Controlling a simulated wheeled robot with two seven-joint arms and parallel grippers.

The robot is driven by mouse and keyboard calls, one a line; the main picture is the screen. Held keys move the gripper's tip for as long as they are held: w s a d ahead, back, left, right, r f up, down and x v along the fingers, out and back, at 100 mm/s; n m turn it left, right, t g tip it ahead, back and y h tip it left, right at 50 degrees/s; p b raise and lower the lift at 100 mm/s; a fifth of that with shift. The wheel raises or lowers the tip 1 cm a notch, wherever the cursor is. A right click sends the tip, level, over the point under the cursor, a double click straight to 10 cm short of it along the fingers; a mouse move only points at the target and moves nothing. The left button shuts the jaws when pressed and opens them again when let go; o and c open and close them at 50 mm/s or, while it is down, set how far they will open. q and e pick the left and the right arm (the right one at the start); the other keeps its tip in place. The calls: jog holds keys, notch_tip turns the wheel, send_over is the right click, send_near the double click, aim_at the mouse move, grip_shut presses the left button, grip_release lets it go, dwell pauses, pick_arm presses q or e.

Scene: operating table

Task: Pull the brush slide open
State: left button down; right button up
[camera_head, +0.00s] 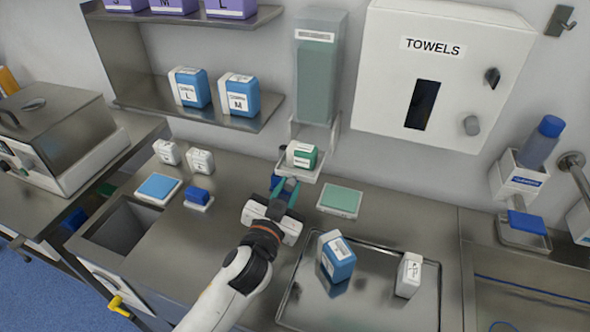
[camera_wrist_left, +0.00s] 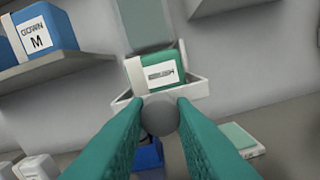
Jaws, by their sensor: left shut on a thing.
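The brush slide is a pale tray (camera_head: 312,172) below a tall clear dispenser with green contents (camera_head: 316,85) on the back wall. A green and white pack (camera_head: 302,155) sits in the tray, and it also shows in the left wrist view (camera_wrist_left: 158,72). A round grey knob (camera_wrist_left: 160,116) is at the front of the slide. My left gripper (camera_head: 284,184), with teal fingers, is shut on the knob, one finger on each side. The gripper hides the knob in the head view. My right gripper is not in view.
A green pad (camera_head: 341,200) lies to the right of the gripper. A metal tray (camera_head: 290,308) holds a blue box (camera_head: 337,259) and a white box (camera_head: 409,275). A blue object (camera_wrist_left: 148,155) is below the knob. A towel cabinet (camera_head: 440,70) hangs on the right.

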pick_arm(q)
jog(key=shift+s+a, duration=0.15)
jog(key=shift+s, duration=0.3)
jog(key=shift+f, duration=0.1)
jog(key=shift+s+a, duration=0.1)
jog(key=shift+s, duration=0.2)
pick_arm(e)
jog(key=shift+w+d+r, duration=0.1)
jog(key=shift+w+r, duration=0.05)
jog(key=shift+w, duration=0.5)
pick_arm(q)
jog(key=c, duration=1.2)
grip_release()
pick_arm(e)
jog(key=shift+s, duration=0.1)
pick_arm(q)
jog(key=b+v, duration=0.2)
jog(key=v, duration=1)
jog(key=shift+b, duration=0.4)
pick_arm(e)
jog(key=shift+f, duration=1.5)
